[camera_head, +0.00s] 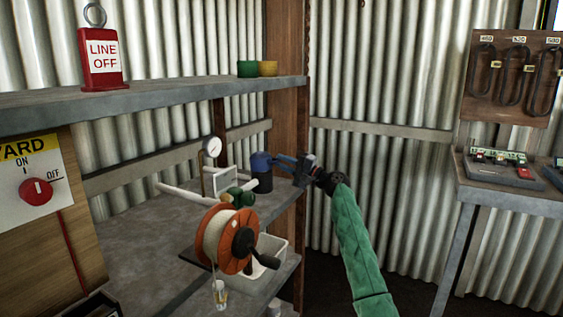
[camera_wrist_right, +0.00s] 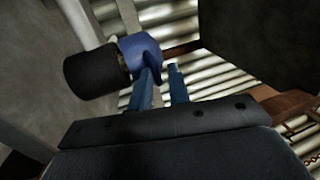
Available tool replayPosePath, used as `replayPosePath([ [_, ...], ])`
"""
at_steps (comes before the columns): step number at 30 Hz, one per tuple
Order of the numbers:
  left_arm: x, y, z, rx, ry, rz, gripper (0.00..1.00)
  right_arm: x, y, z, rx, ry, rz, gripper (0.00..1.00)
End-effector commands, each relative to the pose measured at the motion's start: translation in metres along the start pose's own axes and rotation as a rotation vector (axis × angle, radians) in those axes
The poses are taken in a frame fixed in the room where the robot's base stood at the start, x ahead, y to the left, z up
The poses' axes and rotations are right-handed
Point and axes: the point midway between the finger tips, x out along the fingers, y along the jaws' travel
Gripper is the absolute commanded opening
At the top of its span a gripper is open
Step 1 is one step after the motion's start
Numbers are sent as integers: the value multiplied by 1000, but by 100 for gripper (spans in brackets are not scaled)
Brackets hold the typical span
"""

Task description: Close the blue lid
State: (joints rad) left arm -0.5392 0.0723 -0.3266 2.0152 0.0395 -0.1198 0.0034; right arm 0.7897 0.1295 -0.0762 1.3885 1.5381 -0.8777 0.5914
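A dark can (camera_head: 262,183) with a blue lid (camera_head: 260,161) stands at the back right of the lower shelf. In the right wrist view the can (camera_wrist_right: 92,72) shows at upper left, and the lid (camera_wrist_right: 141,53) is at its end with a thin brass-coloured band between them. I cannot tell whether the lid is fully seated. My right gripper (camera_head: 277,163) is just right of the lid. Its two blue fingers (camera_wrist_right: 162,72) are apart with nothing between them. One fingertip overlaps the lid's edge; contact is unclear. My left gripper is not in view.
An upper shelf (camera_head: 160,97) hangs above. Open floor lies right, before a side table (camera_head: 520,200).

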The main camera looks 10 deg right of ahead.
Motion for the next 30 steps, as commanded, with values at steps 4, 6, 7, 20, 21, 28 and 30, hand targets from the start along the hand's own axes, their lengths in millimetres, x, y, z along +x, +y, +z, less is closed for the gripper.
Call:
replayPosePath([
  [4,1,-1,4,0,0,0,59,-7,7,0,0,0,0,18],
  [6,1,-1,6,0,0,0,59,-10,10,0,0,0,0,18],
  [7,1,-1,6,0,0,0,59,-11,11,0,0,0,0,18],
  [20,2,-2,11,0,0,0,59,-23,19,0,0,0,-1,18],
  [21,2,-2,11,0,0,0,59,-23,19,0,1,0,-1,18],
  [28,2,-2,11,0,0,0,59,-23,20,0,0,0,0,18],
  [30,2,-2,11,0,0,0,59,-23,20,0,1,0,0,18],
])
